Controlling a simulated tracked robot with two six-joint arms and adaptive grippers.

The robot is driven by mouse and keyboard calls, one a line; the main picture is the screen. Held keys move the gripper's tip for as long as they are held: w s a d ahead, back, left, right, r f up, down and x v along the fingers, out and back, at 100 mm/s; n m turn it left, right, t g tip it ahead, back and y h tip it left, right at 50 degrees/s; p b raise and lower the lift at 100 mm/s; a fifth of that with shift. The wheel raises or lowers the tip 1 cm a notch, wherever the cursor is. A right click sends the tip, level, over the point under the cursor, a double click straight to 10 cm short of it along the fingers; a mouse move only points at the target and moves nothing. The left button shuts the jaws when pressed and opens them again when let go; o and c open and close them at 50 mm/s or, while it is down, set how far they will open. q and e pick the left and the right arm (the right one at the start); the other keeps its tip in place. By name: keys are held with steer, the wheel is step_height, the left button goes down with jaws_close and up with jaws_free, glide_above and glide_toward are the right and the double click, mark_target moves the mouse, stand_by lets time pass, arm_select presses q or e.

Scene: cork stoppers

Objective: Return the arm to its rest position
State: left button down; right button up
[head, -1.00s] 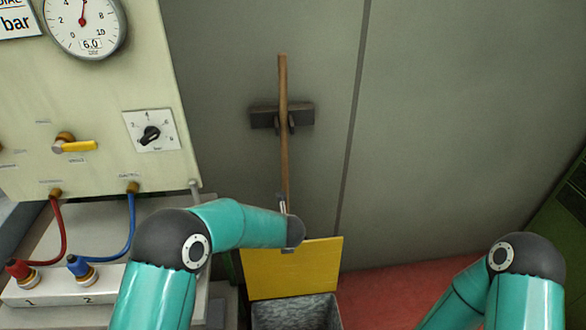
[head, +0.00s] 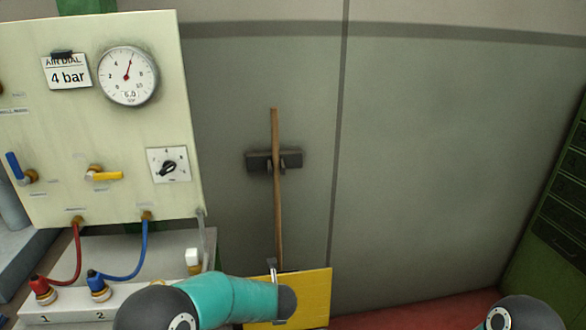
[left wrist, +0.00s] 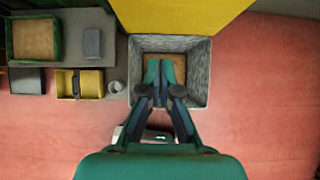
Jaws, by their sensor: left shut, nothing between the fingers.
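In the head view my left arm (head: 235,300) comes in at the bottom, with its forearm reaching right in front of a yellow board. The left gripper is mostly hidden there. In the left wrist view the left gripper (left wrist: 165,72) is shut and empty, pointing down over an open grey bin (left wrist: 199,75) with a brown patch at its bottom. I cannot tell how far the fingertips are above the bin. My right arm shows only as a dark joint at the bottom right of the head view; its gripper is out of view.
A yellow board (head: 318,290) stands behind the bin. A broom (head: 276,200) hangs on the grey wall. A panel (head: 120,210) with gauge, dial and valves is at left. In the wrist view, bench containers (left wrist: 92,84) lie left; red floor (left wrist: 265,110) is clear at right.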

arm_select(q)
steer(key=s+a+f+m+g+h, duration=0.1)
steer(key=s+a+f+m, duration=0.4)
steer(key=m, duration=0.4)
steer(key=s+a+f+m+g, duration=0.1)
steer(key=s+a+f+m, duration=0.3)
steer(key=s+f+m, duration=0.3)
steer(key=s+d+f+m+g+h, duration=0.1)
steer(key=s+m+g+h, duration=0.3)
steer(key=s+m, duration=1.5)
steer(key=s+f, duration=0.1)
steer(key=s, duration=0.2)
steer(key=shift+s+d+m, duration=0.15)
steer(key=shift+m, duration=0.15)
steer(key=shift+f, duration=0.15)
